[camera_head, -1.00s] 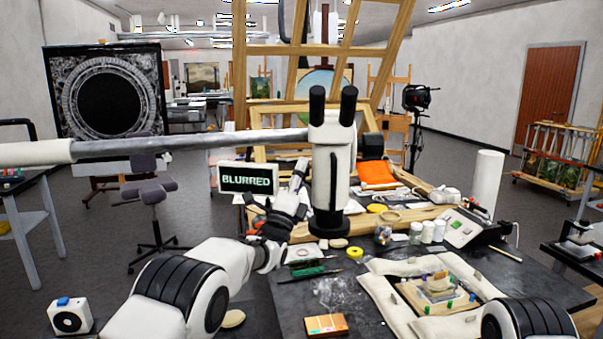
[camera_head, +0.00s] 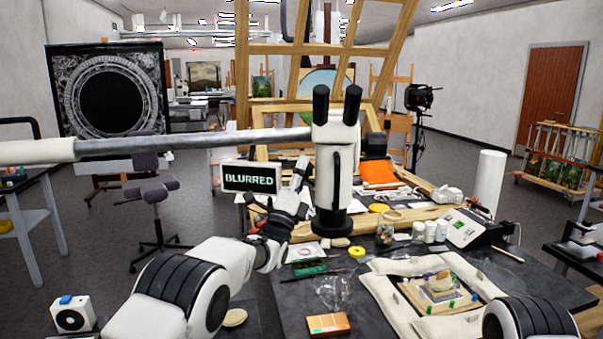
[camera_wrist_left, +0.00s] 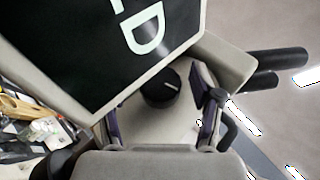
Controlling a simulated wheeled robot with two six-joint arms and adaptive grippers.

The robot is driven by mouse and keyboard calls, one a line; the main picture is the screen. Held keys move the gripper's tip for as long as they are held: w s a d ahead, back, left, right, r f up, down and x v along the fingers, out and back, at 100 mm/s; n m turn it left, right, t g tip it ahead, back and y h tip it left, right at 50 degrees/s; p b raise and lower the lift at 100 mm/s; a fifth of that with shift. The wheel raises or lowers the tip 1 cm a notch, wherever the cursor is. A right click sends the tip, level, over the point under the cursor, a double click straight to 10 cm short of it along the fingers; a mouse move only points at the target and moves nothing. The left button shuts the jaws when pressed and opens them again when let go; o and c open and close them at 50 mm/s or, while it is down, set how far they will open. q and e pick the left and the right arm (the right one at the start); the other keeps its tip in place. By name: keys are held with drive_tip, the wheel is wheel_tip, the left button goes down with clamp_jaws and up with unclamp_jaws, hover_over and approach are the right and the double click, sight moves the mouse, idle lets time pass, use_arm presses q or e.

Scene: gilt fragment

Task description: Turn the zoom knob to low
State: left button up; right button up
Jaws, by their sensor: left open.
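The microscope (camera_head: 330,180) is white with black eyepieces and hangs on a long boom. The zoom knob (camera_wrist_left: 161,88) is black and round with a white mark, on the pale housing in the left wrist view. In the head view it is hidden. The screen (camera_head: 251,178) beside the microscope reads "BLURRED"; its corner also fills the upper left of the wrist view (camera_wrist_left: 110,50). My left gripper (camera_head: 287,195) is at the microscope's left side. In the wrist view its open fingers (camera_wrist_left: 158,108) stand either side of the knob, with no clear contact. My right gripper is out of view.
The dark bench (camera_head: 375,318) holds a framed fragment (camera_head: 440,287) among pale cushions, an orange box (camera_head: 328,324), jars and tools below the microscope. A white roll (camera_head: 487,183) stands at right. The boom (camera_head: 190,141) crosses above my left arm.

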use_arm(q)
drive_tip(key=shift+s+f, duration=0.2)
drive_tip(key=shift+f, duration=0.1)
drive_tip(key=v, duration=1.1)
drive_tip(key=shift+s+a+f, duration=0.1)
drive_tip(key=shift+s+a, duration=0.05)
